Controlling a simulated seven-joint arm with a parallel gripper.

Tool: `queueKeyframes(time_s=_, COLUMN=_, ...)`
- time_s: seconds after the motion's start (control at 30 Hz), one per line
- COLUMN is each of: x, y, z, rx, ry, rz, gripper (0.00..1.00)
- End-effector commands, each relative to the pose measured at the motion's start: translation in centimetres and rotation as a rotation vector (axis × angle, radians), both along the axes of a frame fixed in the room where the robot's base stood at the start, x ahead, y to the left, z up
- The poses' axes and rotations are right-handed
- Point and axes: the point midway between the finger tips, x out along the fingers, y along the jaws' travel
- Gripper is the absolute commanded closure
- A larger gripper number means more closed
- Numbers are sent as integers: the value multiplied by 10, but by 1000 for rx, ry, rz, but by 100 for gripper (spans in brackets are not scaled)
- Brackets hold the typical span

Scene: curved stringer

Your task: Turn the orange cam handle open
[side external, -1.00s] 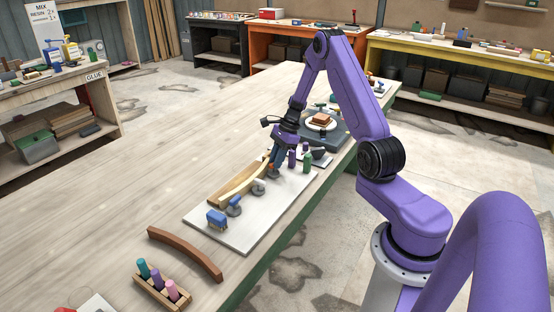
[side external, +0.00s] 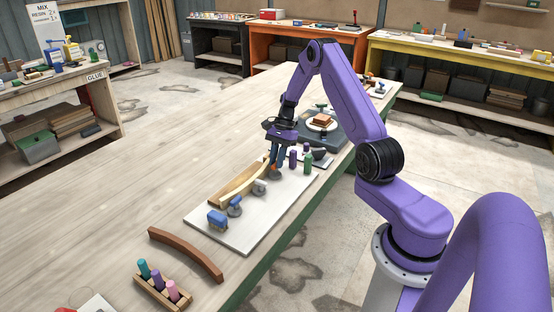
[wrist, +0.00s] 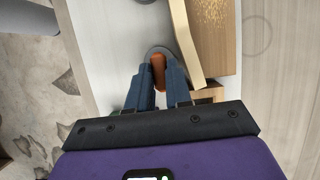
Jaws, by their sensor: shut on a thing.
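The orange cam handle (wrist: 158,68) shows in the wrist view between my gripper's blue fingertips, on a round grey base (wrist: 152,50). My gripper (wrist: 159,75) is shut on the handle. In the side view my gripper (side external: 275,168) points down at the far end of the curved pale strip (side external: 257,183), and only a little orange shows there. The pale strip lies beside a wooden form block (side external: 232,188) on a white board (side external: 240,238). In the wrist view the strip (wrist: 184,45) passes just right of the handle.
A blue-handled cam (side external: 235,205), a white one (side external: 259,187) and a blue block (side external: 217,219) sit nearby on the board. Purple (side external: 292,159) and green (side external: 308,163) bottles stand right of my gripper. A brown curved piece (side external: 186,253) and a peg rack (side external: 163,291) lie in front.

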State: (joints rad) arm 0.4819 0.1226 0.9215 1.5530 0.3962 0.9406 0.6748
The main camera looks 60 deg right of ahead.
Motion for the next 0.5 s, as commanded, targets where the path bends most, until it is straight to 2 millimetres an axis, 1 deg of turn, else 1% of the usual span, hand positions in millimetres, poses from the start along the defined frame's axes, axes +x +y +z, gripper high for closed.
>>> queueKeyframes(time_s=0.27, x=1, y=3, z=1, rx=4, ry=0, rz=9, gripper=100)
queueKeyframes(time_s=0.3, x=1, y=3, z=1, rx=4, ry=1, rz=9, gripper=78)
queueKeyframes(time_s=0.37, x=1, y=3, z=1, rx=4, ry=1, rz=9, gripper=58)
queueKeyframes(time_s=0.4, x=1, y=2, z=1, rx=3, ry=0, rz=8, gripper=55)
queueKeyframes(time_s=0.5, x=0, y=2, z=1, rx=2, ry=1, rz=7, gripper=55)
